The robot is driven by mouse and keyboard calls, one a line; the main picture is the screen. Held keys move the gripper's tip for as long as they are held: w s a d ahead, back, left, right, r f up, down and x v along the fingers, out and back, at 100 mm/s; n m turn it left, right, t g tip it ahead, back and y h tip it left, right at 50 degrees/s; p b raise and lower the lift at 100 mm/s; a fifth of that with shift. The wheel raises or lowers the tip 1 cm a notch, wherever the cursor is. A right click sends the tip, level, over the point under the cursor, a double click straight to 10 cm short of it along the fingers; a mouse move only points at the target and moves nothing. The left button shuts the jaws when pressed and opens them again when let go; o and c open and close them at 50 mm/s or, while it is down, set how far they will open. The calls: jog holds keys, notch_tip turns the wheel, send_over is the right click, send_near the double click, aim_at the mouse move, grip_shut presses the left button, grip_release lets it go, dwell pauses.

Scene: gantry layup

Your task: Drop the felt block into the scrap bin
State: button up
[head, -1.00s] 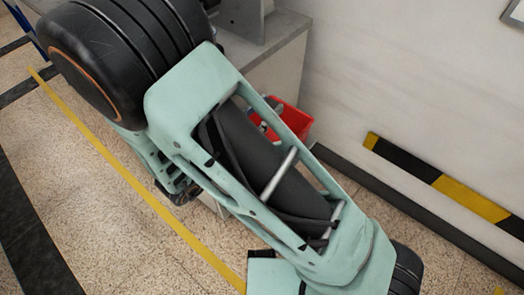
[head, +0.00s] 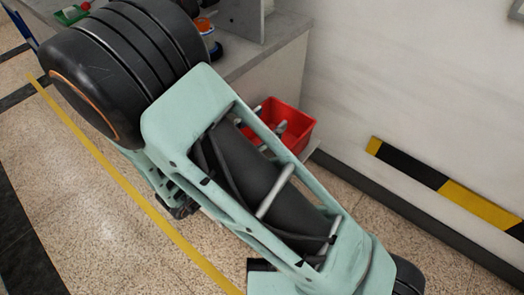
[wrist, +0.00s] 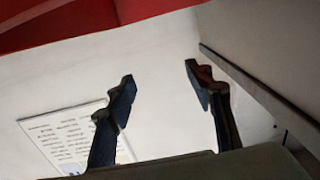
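The red scrap bin (head: 300,117) stands beside the grey bench in the head view, partly hidden behind my arm. A small grey shape shows at its opening, and I cannot tell what it is. In the wrist view a red surface (wrist: 70,22), apparently the bin, crosses the top left. My gripper (wrist: 162,84) has its two dark fingers well apart in the wrist view, with only a pale surface showing between them. The gripper is not clearly visible in the head view. I cannot make out the felt block in either view.
A wall with a black-and-yellow strip (head: 440,185) is at right. A printed sheet (wrist: 70,138) shows in the wrist view.

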jog(key=v, duration=1.2)
dwell(0.3)
